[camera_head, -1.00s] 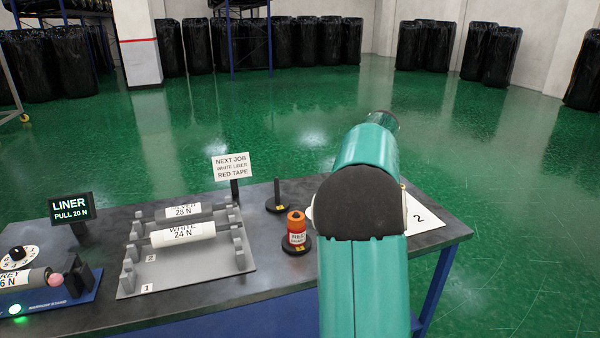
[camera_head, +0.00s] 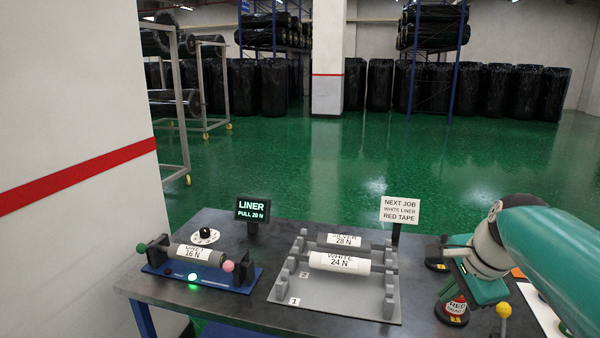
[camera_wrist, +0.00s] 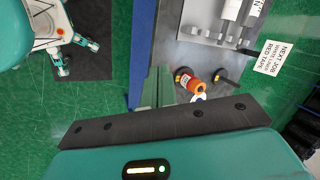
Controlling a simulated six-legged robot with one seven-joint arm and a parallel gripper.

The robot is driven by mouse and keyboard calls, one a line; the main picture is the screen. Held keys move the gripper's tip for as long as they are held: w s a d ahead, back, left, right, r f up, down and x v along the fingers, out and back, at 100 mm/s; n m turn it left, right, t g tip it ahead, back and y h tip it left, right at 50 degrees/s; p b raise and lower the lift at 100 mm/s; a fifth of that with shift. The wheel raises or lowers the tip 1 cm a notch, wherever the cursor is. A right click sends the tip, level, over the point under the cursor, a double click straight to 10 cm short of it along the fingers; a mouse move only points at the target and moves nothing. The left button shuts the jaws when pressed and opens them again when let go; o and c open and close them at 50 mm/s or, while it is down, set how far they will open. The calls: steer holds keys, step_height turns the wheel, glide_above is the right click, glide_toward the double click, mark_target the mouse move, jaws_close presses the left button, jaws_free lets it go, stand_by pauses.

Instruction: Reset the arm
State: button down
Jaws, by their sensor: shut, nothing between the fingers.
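My gripper (camera_wrist: 160,88) shows in the wrist view with its two greenish fingers together and nothing between them. In the head view my teal arm comes in from the right and bends down over the bench's right end; the fingertips cannot be made out there.
The dark bench (camera_head: 240,318) carries a grey rack (camera_head: 335,303) with the silver roll (camera_head: 343,240) and white roll (camera_head: 339,262). A grey roll (camera_head: 201,255) sits in a blue stand (camera_head: 170,268) at left. A sign (camera_head: 400,210) stands behind. A white wall (camera_head: 70,120) is close at left.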

steer(key=s+a+f+n, duration=0.2)
steer(key=s+a+n, duration=0.4)
steer(key=n, duration=0.2)
steer(key=s+a+f+n+t+h, duration=0.1)
steer(key=s+a+f+n, duration=0.2)
steer(key=s+a+n, duration=0.4)
steer(key=shift+s+f+n, duration=0.15)
steer(key=shift+f+n, duration=0.15)
steer(key=shift+n, duration=0.4)
